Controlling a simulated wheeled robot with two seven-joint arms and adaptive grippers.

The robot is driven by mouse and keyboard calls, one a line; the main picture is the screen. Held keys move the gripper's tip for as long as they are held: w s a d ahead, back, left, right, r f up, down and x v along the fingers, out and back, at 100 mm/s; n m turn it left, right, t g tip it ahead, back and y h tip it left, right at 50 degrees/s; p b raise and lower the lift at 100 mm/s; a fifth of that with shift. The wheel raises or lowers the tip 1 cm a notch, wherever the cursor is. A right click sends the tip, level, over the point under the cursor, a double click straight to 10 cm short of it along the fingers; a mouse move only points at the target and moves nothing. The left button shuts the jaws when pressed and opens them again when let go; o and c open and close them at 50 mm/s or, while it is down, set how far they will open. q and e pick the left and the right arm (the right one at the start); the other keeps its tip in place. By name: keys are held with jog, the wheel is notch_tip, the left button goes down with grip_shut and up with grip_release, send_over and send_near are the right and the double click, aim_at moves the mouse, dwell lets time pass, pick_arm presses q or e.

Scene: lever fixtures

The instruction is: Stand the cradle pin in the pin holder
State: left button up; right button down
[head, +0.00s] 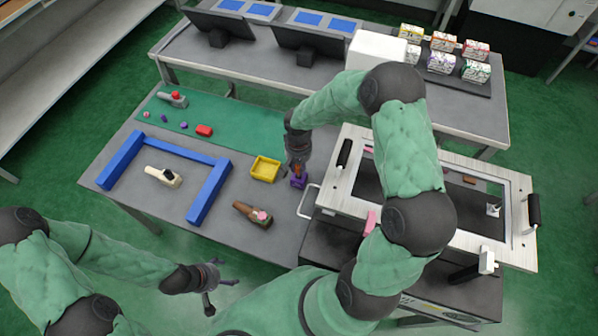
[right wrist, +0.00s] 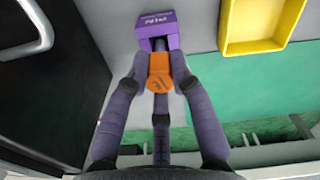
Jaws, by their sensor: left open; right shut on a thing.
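The purple pin holder (head: 299,182) stands on the grey table, left of the metal handle. It also shows at the top of the right wrist view (right wrist: 157,30). My right gripper (head: 297,163) is shut on the orange cradle pin (right wrist: 160,72), directly at the holder. In the right wrist view the pin's orange head is between the fingers and lines up with the holder. The pin's lower end is hidden, so I cannot tell how deep it sits. My left gripper (head: 213,288) is open and empty, off the table's front edge.
A yellow tray (head: 265,168) is close left of the holder. A brown lever piece (head: 252,213) lies in front of it. A blue frame (head: 208,192) and a cream-and-black piece (head: 163,176) are further left. A large framed fixture (head: 345,195) stands at the right.

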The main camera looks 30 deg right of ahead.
jog(key=shift+d+f+b, duration=0.15)
jog(key=shift+f+b, duration=0.55)
jog(key=shift+f, duration=1)
jog(key=shift+f, duration=0.15)
jog(key=c, duration=1.1)
grip_release()
jog(key=shift+o, duration=0.2)
jog(key=shift+r, duration=0.4)
notch_tip(320, 180, up, 12)
jog(key=p, duration=0.4)
jog(key=shift+f, duration=0.25)
